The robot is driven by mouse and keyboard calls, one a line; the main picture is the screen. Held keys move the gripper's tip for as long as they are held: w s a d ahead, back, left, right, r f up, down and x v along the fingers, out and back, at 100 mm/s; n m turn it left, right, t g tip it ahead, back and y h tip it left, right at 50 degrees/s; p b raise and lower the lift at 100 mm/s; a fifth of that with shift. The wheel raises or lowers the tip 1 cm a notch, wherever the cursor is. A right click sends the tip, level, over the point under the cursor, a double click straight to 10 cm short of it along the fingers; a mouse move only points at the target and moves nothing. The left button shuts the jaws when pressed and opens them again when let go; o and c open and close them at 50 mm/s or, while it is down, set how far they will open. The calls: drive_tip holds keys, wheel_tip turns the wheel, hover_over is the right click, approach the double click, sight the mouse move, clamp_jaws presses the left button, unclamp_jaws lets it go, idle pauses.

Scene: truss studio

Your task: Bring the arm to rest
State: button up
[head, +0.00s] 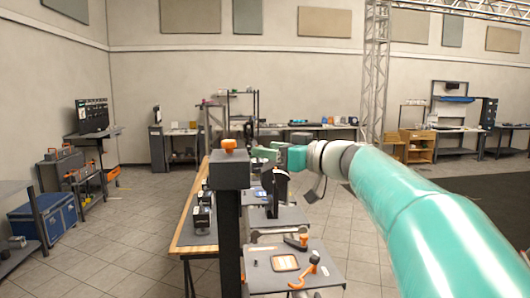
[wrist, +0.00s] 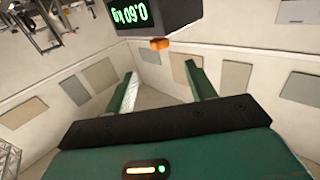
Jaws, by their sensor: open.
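My teal arm (head: 375,185) reaches from the lower right of the head view toward the middle, held up above the workbench area. My gripper (wrist: 160,70) shows in the wrist view with its two green fingers spread apart and nothing between them. The dark box (head: 229,172), with an orange knob (head: 229,144), tops a dark post. In the wrist view a dark box (wrist: 152,15) with green digits and an orange piece (wrist: 160,44) appear beyond the fingers, upside down.
A wood-edged bench (head: 183,235) runs behind the post. A grey table (head: 295,270) with orange-handled tools stands at the front. A metal truss (head: 375,75) rises behind the arm. A blue chest (head: 45,218) is at left. Floor at left centre is clear.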

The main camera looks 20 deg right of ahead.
drive_tip(key=s+a+f+m+g+h, duration=0.25)
drive_tip(key=s+a+f, duration=0.25)
drive_tip(key=s+f, duration=0.25)
drive_tip(key=s+a+f+m+g+h, duration=0.1)
drive_tip(key=s+a+f+g, duration=0.3)
drive_tip(key=s+f, duration=0.4)
drive_tip(key=s+d+f+m+g+h, duration=0.1)
drive_tip(key=s+f+m+g+h, duration=0.2)
drive_tip(key=s+f, duration=1)
wheel_tip(320, 180, down, 3)
drive_tip(key=h, duration=0.3)
drive_tip(key=shift+s+d, duration=0.15)
drive_tip(key=shift+s, duration=0.05)
drive_tip(key=shift+h, duration=0.25)
